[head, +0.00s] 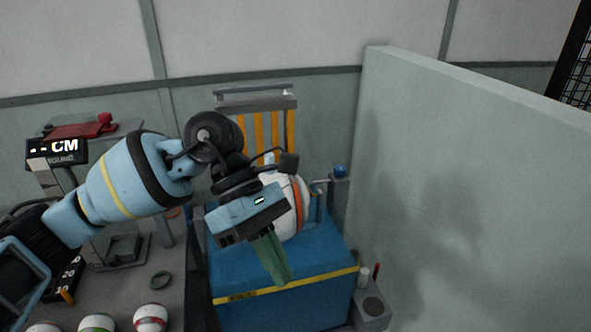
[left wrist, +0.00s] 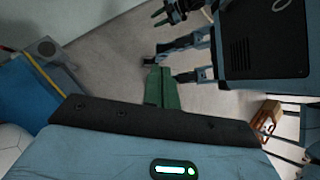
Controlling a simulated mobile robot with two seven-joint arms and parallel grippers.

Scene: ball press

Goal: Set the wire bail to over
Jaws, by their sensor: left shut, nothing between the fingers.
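My left gripper (head: 273,262) is in front of the blue press (head: 325,255), its green fingers shut and pointing down with nothing between them. The same shut green fingers show in the left wrist view (left wrist: 162,88), over the grey floor. A white ball with an orange stripe (head: 300,208) sits on the press, partly hidden behind the gripper. A thin grey upright piece (head: 320,188) stands right of the ball; I cannot tell whether it is part of the wire bail. No wire bail shows clearly, so its position cannot be told.
A pale partition wall (head: 450,190) closes off the right side. A blue knob (head: 340,171) stands behind the press. A grey block (head: 371,308) is at its front right. A bench with a scale (head: 57,148) and several striped balls (head: 150,318) is at the left.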

